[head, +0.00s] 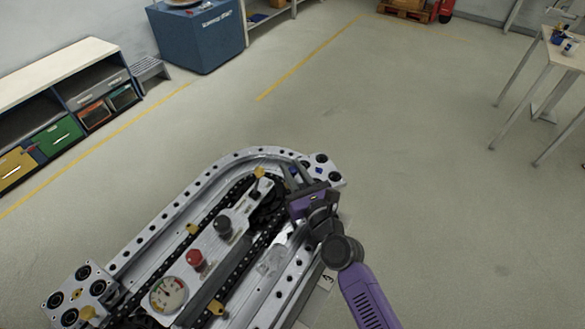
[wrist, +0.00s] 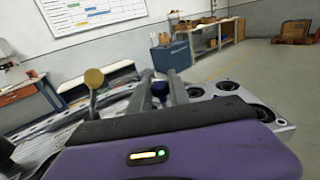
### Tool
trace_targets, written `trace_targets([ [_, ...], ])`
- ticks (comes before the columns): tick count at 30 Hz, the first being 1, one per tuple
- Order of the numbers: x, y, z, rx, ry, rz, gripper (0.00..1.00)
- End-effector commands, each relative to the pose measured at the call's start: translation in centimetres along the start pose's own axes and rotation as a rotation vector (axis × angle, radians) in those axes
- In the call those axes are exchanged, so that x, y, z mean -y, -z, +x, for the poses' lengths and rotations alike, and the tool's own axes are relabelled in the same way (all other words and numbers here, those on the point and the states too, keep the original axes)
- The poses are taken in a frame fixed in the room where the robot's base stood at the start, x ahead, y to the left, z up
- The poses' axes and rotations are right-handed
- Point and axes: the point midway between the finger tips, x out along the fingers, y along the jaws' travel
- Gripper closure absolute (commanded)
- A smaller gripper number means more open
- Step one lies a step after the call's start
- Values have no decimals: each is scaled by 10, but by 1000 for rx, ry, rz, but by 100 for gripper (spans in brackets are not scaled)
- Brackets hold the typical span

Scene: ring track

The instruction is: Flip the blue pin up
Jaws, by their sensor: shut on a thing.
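The blue pin shows as a dark blue round knob (wrist: 160,88) between my two fingers in the wrist view. In the head view a small blue spot of the pin (head: 293,170) shows at my fingertips, near the curved end of the ring track (head: 150,232). My gripper (head: 296,172) reaches over the track's far right end and is shut on the blue pin. The pin's lower part is hidden by my gripper. Its exact tilt is hard to tell.
A yellow-headed pin (wrist: 93,78) stands left of my fingers. The track carries a red knob (head: 195,258), a black knob (head: 222,225) and a gauge (head: 168,295). Open floor (head: 440,210) lies to the right; shelves (head: 75,90) stand at left.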

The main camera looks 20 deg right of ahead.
Motion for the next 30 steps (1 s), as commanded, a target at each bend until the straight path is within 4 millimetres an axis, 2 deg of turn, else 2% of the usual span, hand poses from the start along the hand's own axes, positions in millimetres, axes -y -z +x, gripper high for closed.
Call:
trace_targets([
  [4,-1,-4,1,9,0,-3,100],
  [5,-1,-4,1,9,0,-3,75],
  [8,-1,-4,1,9,0,-3,56],
  [20,0,-2,-4,5,0,-2,55],
  [30,0,-1,-54,5,2,-2,55],
])
